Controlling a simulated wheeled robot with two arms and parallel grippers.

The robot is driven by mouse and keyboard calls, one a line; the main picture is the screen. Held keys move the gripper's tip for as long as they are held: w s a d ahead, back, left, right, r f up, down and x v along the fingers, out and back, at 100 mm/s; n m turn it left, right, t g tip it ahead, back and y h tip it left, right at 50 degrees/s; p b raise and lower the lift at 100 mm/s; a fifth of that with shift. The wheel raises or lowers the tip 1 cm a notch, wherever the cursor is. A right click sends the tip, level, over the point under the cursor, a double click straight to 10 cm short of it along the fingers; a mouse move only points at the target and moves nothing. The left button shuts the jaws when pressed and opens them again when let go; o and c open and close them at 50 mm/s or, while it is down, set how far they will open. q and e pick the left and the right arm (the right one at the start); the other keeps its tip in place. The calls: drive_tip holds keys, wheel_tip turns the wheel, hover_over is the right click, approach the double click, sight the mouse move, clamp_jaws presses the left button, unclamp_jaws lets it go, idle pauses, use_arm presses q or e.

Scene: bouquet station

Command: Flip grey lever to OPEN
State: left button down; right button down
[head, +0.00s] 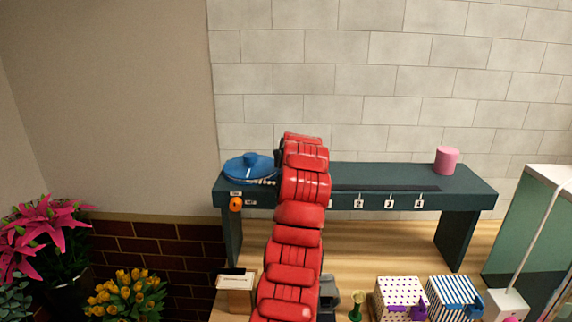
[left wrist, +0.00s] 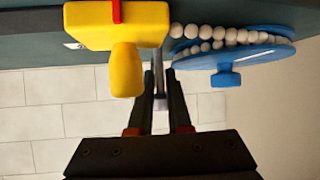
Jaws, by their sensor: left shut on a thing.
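The grey lever (left wrist: 158,72) is a thin metal stick in the left wrist view, beside a yellow block with a knob (left wrist: 126,70). My left gripper (left wrist: 160,84) has its two dark fingers closed around the lever. In the head view, my red arm reaches up to the dark teal bench (head: 400,182) and hides the lever, the yellow block and the gripper. The lever's OPEN marking cannot be made out. My right gripper is not in view.
A blue disc (head: 248,167) with a string of white beads lies at the bench's left end, close to my gripper; the disc also shows in the left wrist view (left wrist: 262,54). A pink cylinder (head: 446,160) stands at the right end. An orange piece (head: 236,204) hangs in front.

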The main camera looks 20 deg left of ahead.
use_arm(q)
drive_tip(key=shift+a+r, duration=0.1)
drive_tip(key=shift+r, duration=0.75)
drive_tip(key=c, duration=0.9)
unclamp_jaws()
drive_tip(key=shift+w+f, duration=0.1)
drive_tip(key=shift+f, duration=0.4)
drive_tip(key=shift+s+d, duration=0.2)
drive_tip(key=shift+s, duration=0.1)
drive_tip(key=b+v, duration=0.3)
drive_tip(key=v, duration=1.4)
drive_tip(key=shift+a+b, duration=0.1)
drive_tip(key=shift+b, duration=0.3)
